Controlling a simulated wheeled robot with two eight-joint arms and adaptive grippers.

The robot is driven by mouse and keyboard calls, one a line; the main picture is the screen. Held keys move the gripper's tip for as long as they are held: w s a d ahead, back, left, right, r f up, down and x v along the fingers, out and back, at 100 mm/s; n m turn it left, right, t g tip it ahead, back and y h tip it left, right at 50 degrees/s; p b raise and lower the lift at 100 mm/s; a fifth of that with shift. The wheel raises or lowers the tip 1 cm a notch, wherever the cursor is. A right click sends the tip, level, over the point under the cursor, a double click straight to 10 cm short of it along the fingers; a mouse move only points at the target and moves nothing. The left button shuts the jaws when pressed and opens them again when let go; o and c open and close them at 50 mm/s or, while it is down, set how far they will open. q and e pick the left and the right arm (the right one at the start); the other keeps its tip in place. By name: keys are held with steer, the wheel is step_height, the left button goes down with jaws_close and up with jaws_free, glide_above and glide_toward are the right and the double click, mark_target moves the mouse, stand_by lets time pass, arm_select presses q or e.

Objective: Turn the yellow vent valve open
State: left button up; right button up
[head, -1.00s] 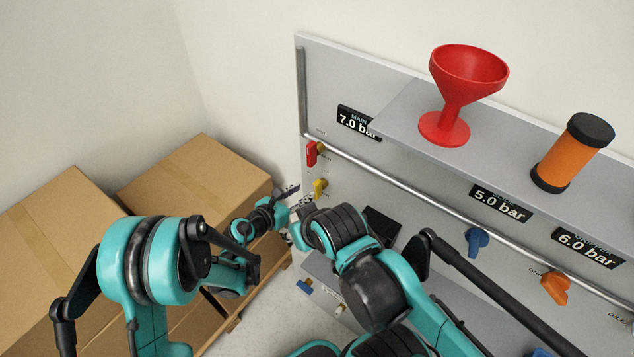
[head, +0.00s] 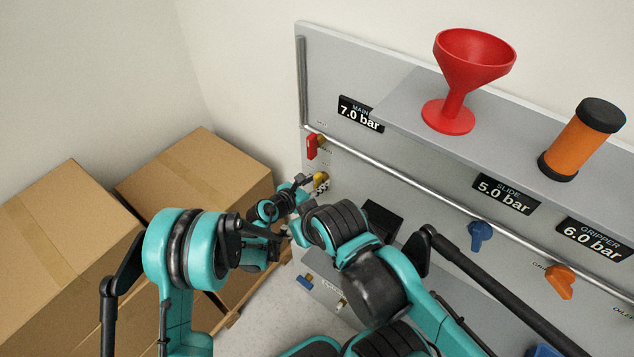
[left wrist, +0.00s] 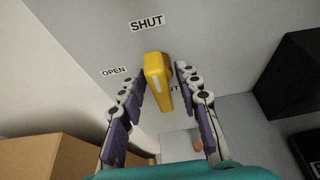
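The yellow vent valve (head: 320,178) sits on the grey panel near its left edge, below the red valve. In the left wrist view the yellow handle (left wrist: 157,82) points down the picture, with OPEN lettering at its left and SHUT lettering above it. My left gripper (head: 312,184) is at the valve. In the left wrist view its two fingers (left wrist: 161,78) are spread on either side of the handle, and a gap shows at the left finger. Contact at the right finger cannot be told. My right arm's gripper is hidden behind its own links in the head view.
A red valve (head: 311,146) and a pipe (head: 400,180) are close above the yellow valve. Cardboard boxes (head: 190,175) stand at the left. A shelf (head: 395,112) holds a red funnel (head: 465,75) and an orange cylinder (head: 580,140). A black block (left wrist: 300,75) projects at the right.

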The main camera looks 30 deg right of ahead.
arm_select(q)
jaws_close()
steer(key=shift+n, duration=0.3)
steer(key=n+b, duration=0.1)
steer(key=n+g+h+b, duration=0.1)
steer(key=shift+w+a+f+n+g+b, duration=0.1)
steer(key=shift+w+f+n+g+b, duration=0.15)
steer(key=shift+n+g+b, duration=0.1)
steer(key=n+g+h+b, duration=0.1)
steer(key=n+b, duration=0.1)
steer(key=n+g+h+b, duration=0.1)
steer(key=n, duration=0.1)
steer(key=shift+w+b, duration=0.15)
steer(key=shift+b, duration=0.2)
steer(key=shift+a+f+n+g+h+b, duration=0.1)
steer(key=shift+n+g+h+b, duration=0.35)
steer(key=shift+n, duration=0.8)
steer(key=n+h, duration=0.1)
steer(key=n, duration=0.2)
steer(key=shift+n+h, duration=0.25)
steer(key=shift+n, duration=0.05)
